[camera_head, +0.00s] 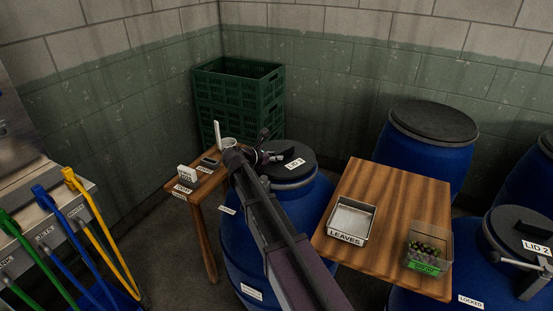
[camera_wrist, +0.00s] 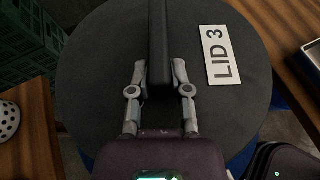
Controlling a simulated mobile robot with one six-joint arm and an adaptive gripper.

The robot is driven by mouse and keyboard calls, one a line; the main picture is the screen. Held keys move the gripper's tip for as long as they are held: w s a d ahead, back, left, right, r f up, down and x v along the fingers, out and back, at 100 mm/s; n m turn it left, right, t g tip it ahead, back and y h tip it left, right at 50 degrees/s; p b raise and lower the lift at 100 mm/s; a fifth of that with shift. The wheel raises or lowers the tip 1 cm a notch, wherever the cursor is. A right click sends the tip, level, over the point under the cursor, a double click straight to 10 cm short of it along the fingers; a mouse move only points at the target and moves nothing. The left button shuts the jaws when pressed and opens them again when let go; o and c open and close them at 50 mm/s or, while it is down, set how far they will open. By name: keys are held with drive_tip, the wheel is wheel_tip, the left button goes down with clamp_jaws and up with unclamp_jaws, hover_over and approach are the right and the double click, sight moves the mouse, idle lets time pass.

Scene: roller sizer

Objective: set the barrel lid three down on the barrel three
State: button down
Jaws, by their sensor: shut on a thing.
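The barrel lid three is a dark round disc (camera_head: 297,169) with a white label; in the wrist view the lid (camera_wrist: 110,75) fills the middle and its label reads LID 3. My gripper (camera_head: 264,154) is shut on the lid's black bar handle, and the fingers show on both sides of it in the wrist view (camera_wrist: 158,78). The lid is level at the top of a blue barrel (camera_head: 312,200), which I take as barrel three. Blue shows below the lid's edge in the wrist view. I cannot tell whether the lid touches the rim. My arm hides part of the barrel.
A wooden table (camera_head: 385,190) with a LEAVES tray (camera_head: 367,222) and an olive box (camera_head: 417,266) stands close right. A small wooden table (camera_head: 205,189) and green crates (camera_head: 241,110) are left and behind. More lidded blue barrels (camera_head: 431,160) stand right.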

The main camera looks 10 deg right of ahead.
drive_tip(key=shift+f+b, duration=0.6)
drive_tip(key=shift+b, duration=0.05)
drive_tip(key=c, duration=0.6)
unclamp_jaws()
drive_tip(key=shift+o, duration=0.2)
drive_tip(key=shift+r, duration=0.2)
drive_tip(key=shift+r+p, duration=0.45)
drive_tip(key=shift+p, duration=0.2)
drive_tip(key=shift+s+a+r, duration=0.15)
drive_tip(key=shift+a+r, duration=0.05)
drive_tip(key=shift+r, duration=0.05)
drive_tip(key=p+v, duration=0.4)
drive_tip(key=v, duration=0.7)
drive_tip(key=shift+a+p, duration=0.2)
drive_tip(key=shift+p, duration=0.1)
drive_tip(key=shift+s+f, duration=0.1)
